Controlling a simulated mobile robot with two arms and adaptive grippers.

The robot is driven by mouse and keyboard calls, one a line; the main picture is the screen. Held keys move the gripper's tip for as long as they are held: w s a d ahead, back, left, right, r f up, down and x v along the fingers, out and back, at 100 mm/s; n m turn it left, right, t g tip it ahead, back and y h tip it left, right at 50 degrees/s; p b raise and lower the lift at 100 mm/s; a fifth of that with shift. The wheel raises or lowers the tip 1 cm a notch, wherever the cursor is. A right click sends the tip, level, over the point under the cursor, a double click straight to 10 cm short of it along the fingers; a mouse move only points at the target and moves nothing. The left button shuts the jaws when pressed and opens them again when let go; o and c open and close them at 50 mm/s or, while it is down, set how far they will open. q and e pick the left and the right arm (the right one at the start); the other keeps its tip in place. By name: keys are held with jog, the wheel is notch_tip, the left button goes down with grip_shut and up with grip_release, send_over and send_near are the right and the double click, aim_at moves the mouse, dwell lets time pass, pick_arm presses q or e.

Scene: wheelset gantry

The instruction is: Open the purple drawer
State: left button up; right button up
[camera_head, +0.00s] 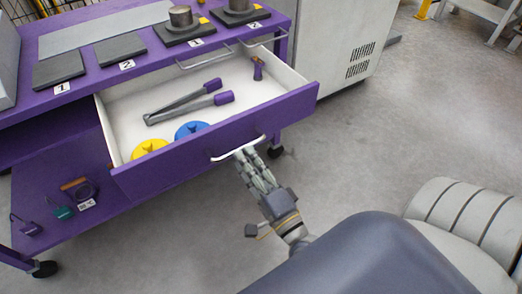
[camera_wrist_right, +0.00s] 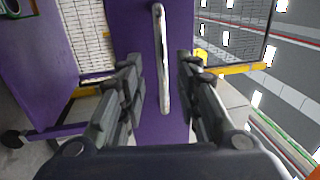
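The purple drawer (camera_head: 222,143) is pulled out of the purple cart, so its white inside shows. My left gripper is in neither view.
The purple cart top (camera_head: 90,84) carries dark plates and metal weights with number labels. A lower shelf (camera_head: 118,208) holds small items. A pale cabinet (camera_head: 338,40) stands behind on the right. Grey floor (camera_head: 400,130) is clear right of the drawer.

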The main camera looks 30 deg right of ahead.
jog(key=s+f, duration=0.1)
jog(key=s, duration=0.6)
jog(key=shift+f, duration=0.15)
